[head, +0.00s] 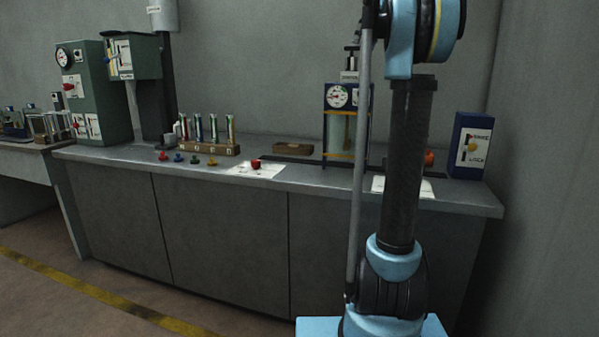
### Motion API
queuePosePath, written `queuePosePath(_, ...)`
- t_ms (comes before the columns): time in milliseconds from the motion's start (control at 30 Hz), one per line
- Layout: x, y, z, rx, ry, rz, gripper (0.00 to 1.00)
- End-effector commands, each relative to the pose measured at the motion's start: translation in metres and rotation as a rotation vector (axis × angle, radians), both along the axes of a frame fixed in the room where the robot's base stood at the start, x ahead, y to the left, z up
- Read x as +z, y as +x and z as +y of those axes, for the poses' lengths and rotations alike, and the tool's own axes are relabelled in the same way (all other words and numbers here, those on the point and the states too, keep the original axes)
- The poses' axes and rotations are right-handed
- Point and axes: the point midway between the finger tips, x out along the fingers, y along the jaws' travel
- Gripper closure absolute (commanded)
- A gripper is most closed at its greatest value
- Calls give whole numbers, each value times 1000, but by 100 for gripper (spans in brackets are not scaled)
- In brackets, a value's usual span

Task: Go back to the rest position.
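My arm stands upright at the right of the head view, with its light blue joints and dark link in front of the workbench (270,180). Its upper part runs out of the top of the picture. My gripper is not in the picture, so its state and anything in it are hidden. My arm covers part of the bench's right side.
A green panel (92,90) stands left. Floor before the bench is clear.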

Motion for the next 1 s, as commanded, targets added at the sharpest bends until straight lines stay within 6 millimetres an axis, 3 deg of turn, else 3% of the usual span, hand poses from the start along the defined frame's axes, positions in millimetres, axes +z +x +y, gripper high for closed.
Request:
queuePosePath(567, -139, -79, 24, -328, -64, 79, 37)
queuePosePath(1000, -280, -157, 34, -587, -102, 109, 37)
